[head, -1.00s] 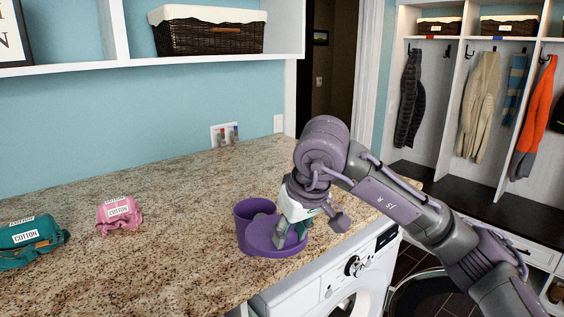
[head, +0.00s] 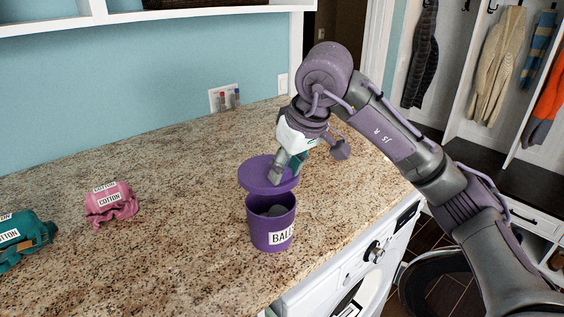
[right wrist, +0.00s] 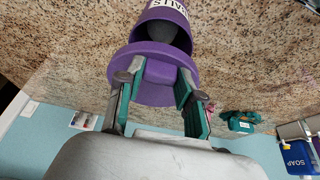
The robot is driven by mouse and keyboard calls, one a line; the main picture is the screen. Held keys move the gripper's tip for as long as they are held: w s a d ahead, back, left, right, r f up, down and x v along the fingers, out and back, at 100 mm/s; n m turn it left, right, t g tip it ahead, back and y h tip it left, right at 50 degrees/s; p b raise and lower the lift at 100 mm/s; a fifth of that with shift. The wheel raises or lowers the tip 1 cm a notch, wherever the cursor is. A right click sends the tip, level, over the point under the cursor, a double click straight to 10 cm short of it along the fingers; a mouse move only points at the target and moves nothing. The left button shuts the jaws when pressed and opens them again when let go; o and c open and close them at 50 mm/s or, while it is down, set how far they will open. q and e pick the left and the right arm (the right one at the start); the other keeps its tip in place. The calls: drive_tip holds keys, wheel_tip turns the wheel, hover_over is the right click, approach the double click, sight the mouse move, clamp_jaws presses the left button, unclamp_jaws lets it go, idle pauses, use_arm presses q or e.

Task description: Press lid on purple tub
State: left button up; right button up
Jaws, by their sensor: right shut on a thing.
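The purple tub (head: 262,232), labelled "BALLS", stands upright and open on the counter. Something grey shows inside it. My right gripper (head: 279,176) is shut on the purple lid (head: 255,172), a round disc with a raised part between the fingers. The lid is just behind and above the tub's far rim in the head view, so the opening is uncovered. In the right wrist view the lid (right wrist: 150,96) lies between the green-padded fingers (right wrist: 157,80), and the tub (right wrist: 152,17) is beyond it, partly covered by it. My left gripper is not in view.
A pink bundle (head: 108,205) and a teal bundle (head: 22,240), both labelled "COTTON", lie at left on the granite counter (head: 170,250). A white washer (head: 372,262) stands below the right edge. Counter around the tub is clear.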

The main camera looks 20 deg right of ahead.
drive_tip(key=shift+s+f+b, duration=0.3)
drive_tip(key=shift+f+b, duration=0.05)
drive_tip(key=shift+f, duration=0.15)
drive_tip(key=shift+s+f+b, duration=0.25)
drive_tip(key=shift+f+b, duration=0.1)
drive_tip(key=shift+f, duration=0.1)
drive_tip(key=b+x, duration=0.2)
drive_tip(key=x, duration=0.1)
drive_tip(key=shift+s+d+f, duration=0.15)
drive_tip(key=shift+d+f, duration=0.05)
drive_tip(key=shift+d, duration=0.05)
drive_tip(key=shift+f, duration=0.1)
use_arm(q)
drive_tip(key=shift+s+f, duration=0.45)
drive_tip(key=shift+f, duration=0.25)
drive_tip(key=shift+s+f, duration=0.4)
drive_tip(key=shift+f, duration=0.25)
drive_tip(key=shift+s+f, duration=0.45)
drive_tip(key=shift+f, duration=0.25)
use_arm(e)
drive_tip(key=shift+s, duration=0.1)
use_arm(q)
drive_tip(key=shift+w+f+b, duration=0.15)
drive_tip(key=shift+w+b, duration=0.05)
drive_tip(key=shift+b, duration=0.15)
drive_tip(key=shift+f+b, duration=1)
use_arm(e)
drive_tip(key=shift+f, duration=0.85)
drive_tip(key=o, duration=1.1)
